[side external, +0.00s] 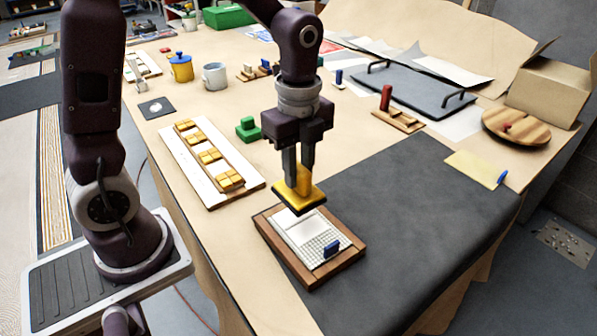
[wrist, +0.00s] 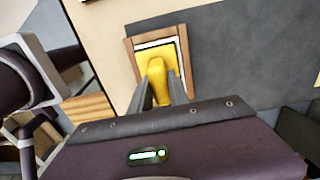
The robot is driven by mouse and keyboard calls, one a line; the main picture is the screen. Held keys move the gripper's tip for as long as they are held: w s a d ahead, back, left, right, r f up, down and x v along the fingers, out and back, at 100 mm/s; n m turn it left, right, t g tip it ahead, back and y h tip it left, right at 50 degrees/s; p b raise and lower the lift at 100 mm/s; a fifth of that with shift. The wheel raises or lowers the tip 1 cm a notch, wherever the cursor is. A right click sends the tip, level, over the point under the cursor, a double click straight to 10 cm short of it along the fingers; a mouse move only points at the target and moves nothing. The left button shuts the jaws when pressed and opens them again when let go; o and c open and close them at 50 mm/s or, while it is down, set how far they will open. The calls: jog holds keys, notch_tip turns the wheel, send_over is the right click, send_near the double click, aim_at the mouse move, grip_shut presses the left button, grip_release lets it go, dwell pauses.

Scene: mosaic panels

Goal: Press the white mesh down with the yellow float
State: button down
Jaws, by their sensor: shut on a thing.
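My gripper (side external: 300,165) is shut on the yellow float (side external: 310,197) and holds it above the far end of a wooden-framed panel (side external: 298,270). In the wrist view, the float (wrist: 160,62) is between my gripper's fingers (wrist: 162,88) and covers most of the panel. The white mesh (side external: 318,238) lies inside the wooden frame, with a plain white piece at its far part and a visible grid at its near part. A small blue block (side external: 331,250) sits on the grid near the right edge. The float appears apart from the mesh, but the exact gap is hard to tell.
A white board (side external: 172,150) with several yellow tile blocks lies left of the panel. A green block (side external: 248,129) stands behind. A dark tray with handles (side external: 415,90), a red-handled tool (side external: 386,98) and a round wooden board (side external: 515,124) are farther back. The dark mat (side external: 420,200) at right is mostly clear.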

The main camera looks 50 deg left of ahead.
aim_at(311, 201)
jog(key=d, duration=0.4)
jog(key=shift+f, duration=2.95)
jog(key=shift+f, duration=0.55)
jog(key=shift+r, duration=3.55)
